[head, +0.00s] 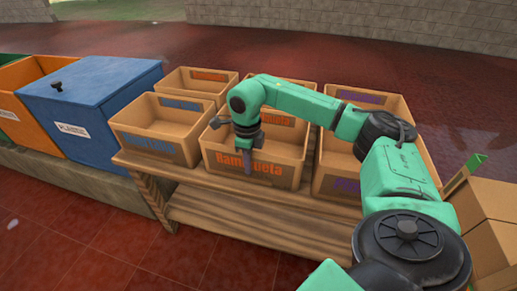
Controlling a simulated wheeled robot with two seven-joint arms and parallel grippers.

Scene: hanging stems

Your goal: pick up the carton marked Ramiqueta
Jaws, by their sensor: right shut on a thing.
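The carton marked Ramiqueta (285,172) is an open cardboard box with orange lettering, in the front row of the wooden table. My right gripper (247,160) points down at its front wall and is shut on that wall near the middle, covering part of the lettering. The carton appears to sit on the table; I cannot tell whether it is lifted at all. My left gripper is not in view.
The slatted wooden table (225,218) also bears a blue-lettered carton (150,148) at left, a purple-lettered carton (335,175) at right, and cartons behind. A blue lidded plastic bin (85,110) and an orange bin (28,125) stand left. Cardboard boxes (490,215) stand at far right.

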